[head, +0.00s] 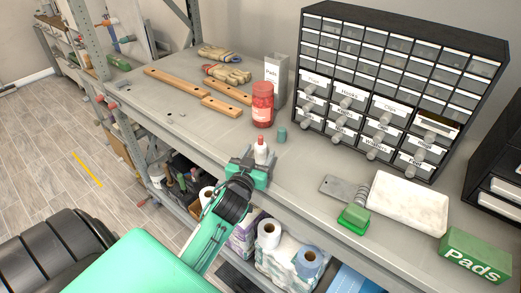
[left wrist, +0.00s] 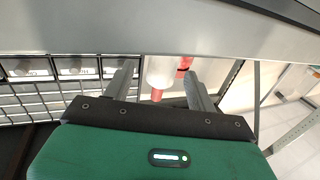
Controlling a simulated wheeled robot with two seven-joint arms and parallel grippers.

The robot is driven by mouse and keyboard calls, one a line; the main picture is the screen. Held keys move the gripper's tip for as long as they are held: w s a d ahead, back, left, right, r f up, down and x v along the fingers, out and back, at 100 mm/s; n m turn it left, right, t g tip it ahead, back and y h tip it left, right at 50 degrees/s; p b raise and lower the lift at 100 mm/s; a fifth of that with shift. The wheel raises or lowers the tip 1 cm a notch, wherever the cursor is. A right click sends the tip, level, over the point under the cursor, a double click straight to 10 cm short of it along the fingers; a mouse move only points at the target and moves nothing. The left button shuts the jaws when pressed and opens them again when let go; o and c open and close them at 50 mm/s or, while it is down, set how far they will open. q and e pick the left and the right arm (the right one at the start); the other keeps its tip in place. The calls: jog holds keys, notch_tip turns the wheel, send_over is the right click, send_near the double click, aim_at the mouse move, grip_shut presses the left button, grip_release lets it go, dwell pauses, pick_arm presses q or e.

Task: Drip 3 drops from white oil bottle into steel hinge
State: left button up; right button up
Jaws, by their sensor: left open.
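The white oil bottle (head: 261,154) with a red tip stands upright near the front edge of the bench. My left gripper (head: 252,168) is open with its fingers on either side of the bottle. In the left wrist view, the bottle (left wrist: 159,72) shows between the two spread fingertips (left wrist: 158,85); I cannot tell whether either finger touches it. The steel hinge (head: 336,187) lies flat on the bench to the right, a grey plate with a ribbed barrel. My right gripper is not in view.
A small teal cap or cup (head: 282,134) and a red jar (head: 262,105) stand just behind the bottle. A green block (head: 353,217), a white tray (head: 408,204) and a green Pads box (head: 475,256) lie near the hinge. A drawer cabinet (head: 400,85) stands behind.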

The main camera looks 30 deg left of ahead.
aim_at(262, 145)
pick_arm(q)
jog(key=p+x, duration=0.2)
jog(key=x, duration=0.2)
jog(key=shift+w+a, duration=0.15)
jog(key=shift+w, duration=0.3)
jog(key=shift+c, duration=0.3)
jog(key=c, duration=1)
